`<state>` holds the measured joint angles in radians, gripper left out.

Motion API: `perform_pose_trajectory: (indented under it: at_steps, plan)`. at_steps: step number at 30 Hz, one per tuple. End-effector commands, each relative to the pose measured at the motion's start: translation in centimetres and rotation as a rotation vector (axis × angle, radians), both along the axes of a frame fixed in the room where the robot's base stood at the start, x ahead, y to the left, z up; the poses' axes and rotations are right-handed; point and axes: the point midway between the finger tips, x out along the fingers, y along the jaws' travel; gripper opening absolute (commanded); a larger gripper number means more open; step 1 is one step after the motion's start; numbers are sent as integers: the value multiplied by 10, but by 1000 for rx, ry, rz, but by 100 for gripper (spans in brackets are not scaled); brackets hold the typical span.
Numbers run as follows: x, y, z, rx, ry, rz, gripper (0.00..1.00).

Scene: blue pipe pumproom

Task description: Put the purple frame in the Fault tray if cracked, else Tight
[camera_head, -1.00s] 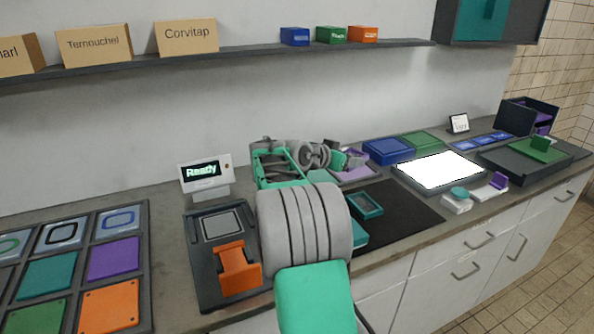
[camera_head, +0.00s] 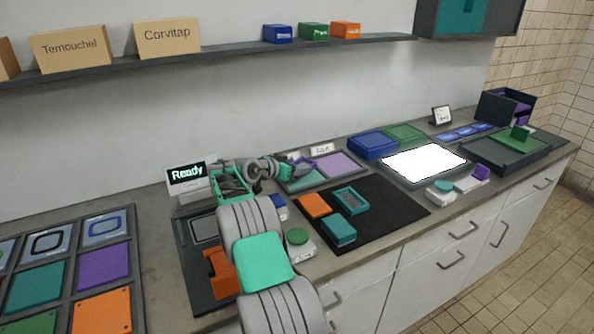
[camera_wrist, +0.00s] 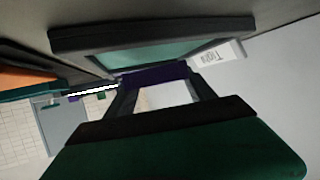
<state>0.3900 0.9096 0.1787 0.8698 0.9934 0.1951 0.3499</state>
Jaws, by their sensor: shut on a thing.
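My gripper (camera_head: 301,169) is at the back of the counter, above the teal-floored tray (camera_head: 301,181). It is shut on the purple frame, which shows as a dark purple bar between the fingers in the wrist view (camera_wrist: 152,76). Most of the frame is hidden, so I cannot tell whether it is cracked. A purple-floored tray (camera_head: 336,165) lies just to the right. A card behind the trays (camera_head: 322,150) seems to read Fault. In the wrist view a white card (camera_wrist: 216,56) reading Tight stands beside a dark-rimmed tray with a teal floor (camera_wrist: 150,53).
A black mat (camera_head: 385,208) holds an orange block (camera_head: 314,205), a teal open box (camera_head: 351,200) and a teal block (camera_head: 339,232). A lit white panel (camera_head: 424,164) and a blue box (camera_head: 373,145) are to the right. A display reading Ready (camera_head: 187,173) stands left of my arm.

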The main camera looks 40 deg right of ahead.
Motion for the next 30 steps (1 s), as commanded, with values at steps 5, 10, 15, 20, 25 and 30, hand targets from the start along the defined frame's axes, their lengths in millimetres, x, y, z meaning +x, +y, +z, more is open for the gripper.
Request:
perform_pose_trajectory:
  at_steps: [5,10,15,20,25,30]
  plan:
    - [-1,0,-19,0,0,0,14]
    - [-1,0,-20,0,1,0,14]
    - [-1,0,-22,1,1,0,69]
    - [-1,0,-22,1,2,1,82]
    - [-1,0,-22,1,2,1,85]
    - [-1,0,-16,1,2,1,85]
